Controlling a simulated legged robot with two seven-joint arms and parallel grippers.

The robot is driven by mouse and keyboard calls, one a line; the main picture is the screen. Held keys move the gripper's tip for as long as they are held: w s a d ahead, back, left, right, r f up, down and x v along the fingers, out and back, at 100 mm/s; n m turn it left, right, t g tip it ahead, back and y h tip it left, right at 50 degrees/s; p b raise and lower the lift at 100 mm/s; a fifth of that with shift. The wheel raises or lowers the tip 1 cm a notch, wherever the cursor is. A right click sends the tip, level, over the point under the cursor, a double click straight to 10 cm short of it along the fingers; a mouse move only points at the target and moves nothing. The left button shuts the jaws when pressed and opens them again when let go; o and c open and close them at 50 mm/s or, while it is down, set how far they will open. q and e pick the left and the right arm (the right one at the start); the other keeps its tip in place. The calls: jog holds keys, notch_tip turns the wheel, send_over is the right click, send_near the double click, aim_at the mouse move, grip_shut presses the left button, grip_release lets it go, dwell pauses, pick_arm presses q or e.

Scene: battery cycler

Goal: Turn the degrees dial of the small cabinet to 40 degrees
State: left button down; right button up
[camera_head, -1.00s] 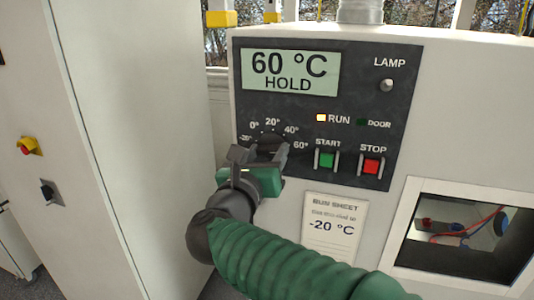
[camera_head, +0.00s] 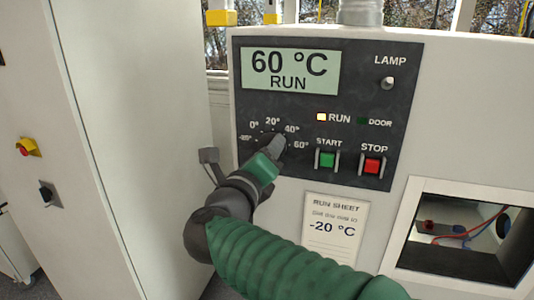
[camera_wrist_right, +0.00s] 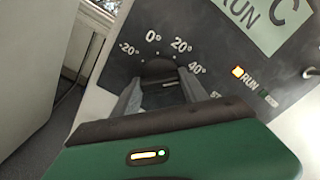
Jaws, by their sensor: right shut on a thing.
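The dark degrees dial (camera_wrist_right: 158,68) sits on the black control panel (camera_head: 305,170) of the small cabinet, inside a printed scale from -20° to 60°. My right gripper (camera_head: 276,144) reaches it from below and covers most of it in the head view. In the right wrist view the two fingers (camera_wrist_right: 158,92) stand on either side of the dial, shut on it, and the gripper is rolled over relative to the panel. The dial's pointer is hidden, so its setting cannot be read. The display (camera_head: 290,70) reads 60 °C RUN. My left gripper is out of view.
The green START button (camera_head: 327,160) and red STOP button (camera_head: 372,166) are close right of the dial. The lamp switch (camera_head: 387,84) is above them. A run sheet (camera_head: 336,228) reading -20 °C hangs below. A tall white cabinet (camera_head: 130,130) stands left.

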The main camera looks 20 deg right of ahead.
jog(key=shift+n, duration=0.3)
jog(key=shift+f, duration=0.1)
jog(key=o, duration=1.4)
jog(key=shift+w+a, duration=0.1)
jog(key=shift+w, duration=0.1)
jog(key=b+v, duration=0.5)
jog(key=v, duration=1.2)
jog(key=shift+w+a, duration=0.1)
